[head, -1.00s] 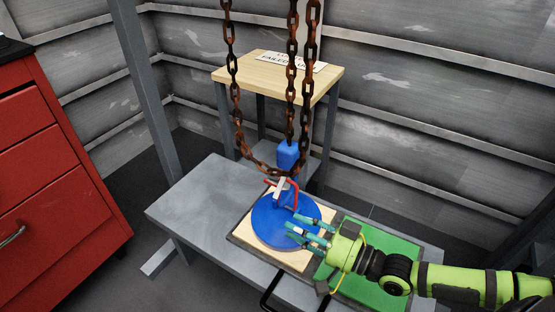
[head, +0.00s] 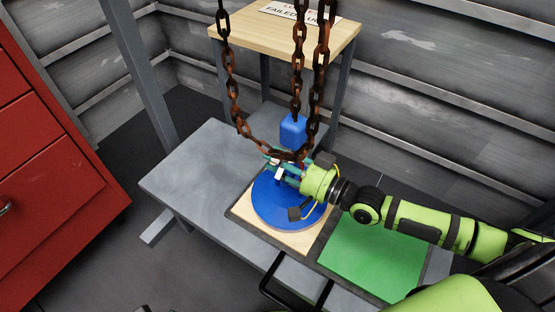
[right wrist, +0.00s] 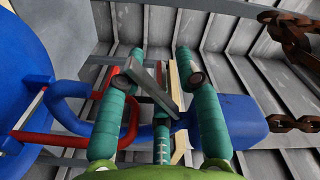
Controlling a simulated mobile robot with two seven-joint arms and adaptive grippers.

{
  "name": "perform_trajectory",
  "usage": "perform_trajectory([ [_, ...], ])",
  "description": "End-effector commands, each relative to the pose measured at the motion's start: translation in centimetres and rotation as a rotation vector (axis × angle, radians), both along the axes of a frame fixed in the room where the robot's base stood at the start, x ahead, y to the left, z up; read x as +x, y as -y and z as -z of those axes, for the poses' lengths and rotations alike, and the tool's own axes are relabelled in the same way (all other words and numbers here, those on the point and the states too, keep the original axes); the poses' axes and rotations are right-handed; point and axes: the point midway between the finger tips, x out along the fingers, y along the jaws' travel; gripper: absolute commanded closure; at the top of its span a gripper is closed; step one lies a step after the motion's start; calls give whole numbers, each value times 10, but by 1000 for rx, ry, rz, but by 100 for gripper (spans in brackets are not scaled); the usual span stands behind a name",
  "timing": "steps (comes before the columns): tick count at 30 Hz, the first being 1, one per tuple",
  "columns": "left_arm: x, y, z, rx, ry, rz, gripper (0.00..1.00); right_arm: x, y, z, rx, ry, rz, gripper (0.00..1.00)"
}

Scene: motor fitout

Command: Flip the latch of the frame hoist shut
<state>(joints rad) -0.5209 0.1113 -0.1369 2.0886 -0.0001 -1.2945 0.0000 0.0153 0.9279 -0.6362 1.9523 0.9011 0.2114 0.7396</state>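The frame hoist hangs on rusty chains (head: 318,100) with a blue block (head: 293,131) above a blue disc (head: 270,208). In the right wrist view its blue hook (right wrist: 70,105), a red bar (right wrist: 45,139) and a grey latch-like lever (right wrist: 150,88) show; the lever slants between my fingers. My right gripper (head: 276,167), with teal fingers, is at the hook above the disc and largely hides it in the head view. In the right wrist view my right gripper (right wrist: 160,68) has its fingers spread around the lever; I cannot tell whether they touch it. My left gripper is not in view.
A wooden stand (head: 290,35) is behind, and a red cabinet (head: 60,170) at left. The bench's left part is clear.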

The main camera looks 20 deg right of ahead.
Motion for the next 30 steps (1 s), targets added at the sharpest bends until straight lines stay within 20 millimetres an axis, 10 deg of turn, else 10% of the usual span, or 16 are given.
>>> perform_trajectory([
  [7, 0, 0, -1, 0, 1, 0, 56, 1, -1, 0, 0, 0, -1, 65],
  [11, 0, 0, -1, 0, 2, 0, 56, 1, -1, 0, 0, 0, -1, 100],
  [30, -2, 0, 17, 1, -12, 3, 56, 2, 0, 1, -123, 97, -2, 100],
])
